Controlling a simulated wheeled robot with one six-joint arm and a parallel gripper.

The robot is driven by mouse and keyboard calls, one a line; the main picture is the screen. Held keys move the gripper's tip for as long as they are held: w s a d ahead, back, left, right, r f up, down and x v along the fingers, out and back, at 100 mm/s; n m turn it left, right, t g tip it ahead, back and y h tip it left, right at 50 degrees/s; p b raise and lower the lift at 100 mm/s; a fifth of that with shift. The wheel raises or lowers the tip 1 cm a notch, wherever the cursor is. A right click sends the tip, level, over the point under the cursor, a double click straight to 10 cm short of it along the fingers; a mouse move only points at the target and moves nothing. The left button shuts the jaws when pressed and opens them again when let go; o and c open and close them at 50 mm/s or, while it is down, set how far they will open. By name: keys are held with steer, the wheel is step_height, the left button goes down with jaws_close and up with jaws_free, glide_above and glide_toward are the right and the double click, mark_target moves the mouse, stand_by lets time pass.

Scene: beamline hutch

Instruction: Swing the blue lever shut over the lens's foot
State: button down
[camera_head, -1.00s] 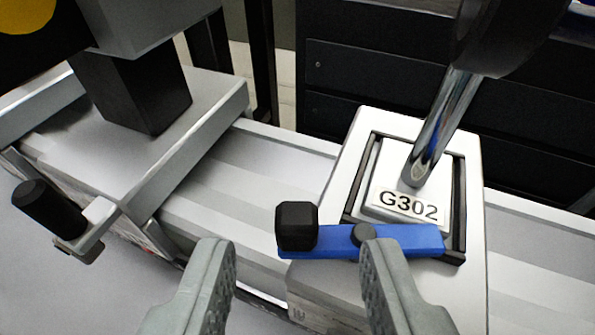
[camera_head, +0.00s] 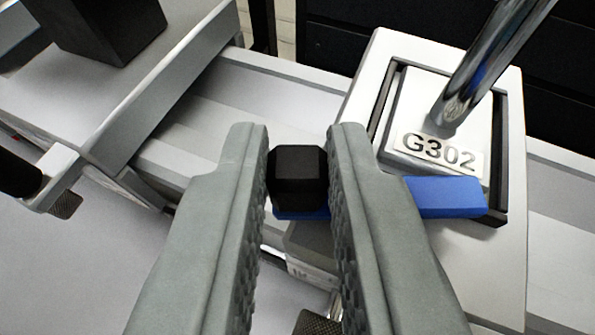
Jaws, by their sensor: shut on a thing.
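The blue lever (camera_head: 446,197) lies across the front edge of the pale mount plate (camera_head: 510,255), its right end by the front corner of the dark-rimmed recess. My gripper (camera_head: 298,165) is shut on the lever's black knob (camera_head: 298,178), one finger on each side. The right finger hides the lever's middle and its pivot. The lens's foot (camera_head: 412,105), a light square block labelled G302, sits in the recess. A shiny post (camera_head: 490,65) rises from it; the lens itself is out of view. I cannot tell whether the lever's end overlaps the foot.
A pale rail (camera_head: 190,135) runs under the mount. Another carriage (camera_head: 180,75) with a black block (camera_head: 105,30) stands at the left, with a black knob (camera_head: 15,175) at its front. Dark drawers (camera_head: 400,25) stand behind.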

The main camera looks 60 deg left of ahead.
steer(key=shift+d, duration=0.1)
steer(key=shift+d+n+g+y, duration=0.2)
steer(key=shift+n+g+y, duration=0.15)
steer(key=shift+n+g, duration=0.25)
steer(key=shift+d+n+g+y, duration=0.15)
steer(key=shift+n+g+y, duration=0.2)
steer(key=shift+n+g, duration=0.25)
steer(key=n+g, duration=0.3)
steer(key=d+n+g, duration=0.1)
steer(key=g, duration=0.1)
steer(key=shift+w+d+n+y, duration=0.1)
steer(key=shift+w+n+y, duration=0.2)
steer(key=shift+y, duration=0.1)
steer(key=n+g, duration=0.2)
steer(key=d+n+g+h, duration=0.1)
steer(key=n+g, duration=0.1)
steer(key=w+n+g+h, duration=0.1)
steer(key=n+g, duration=0.1)
steer(key=g, duration=0.1)
steer(key=shift+d, duration=0.2)
steer(key=shift+n+g, duration=0.3)
steer(key=c, duration=1.4)
jaws_free()
steer(key=shift+o, duration=0.2)
steer(key=shift+w, duration=0.1)
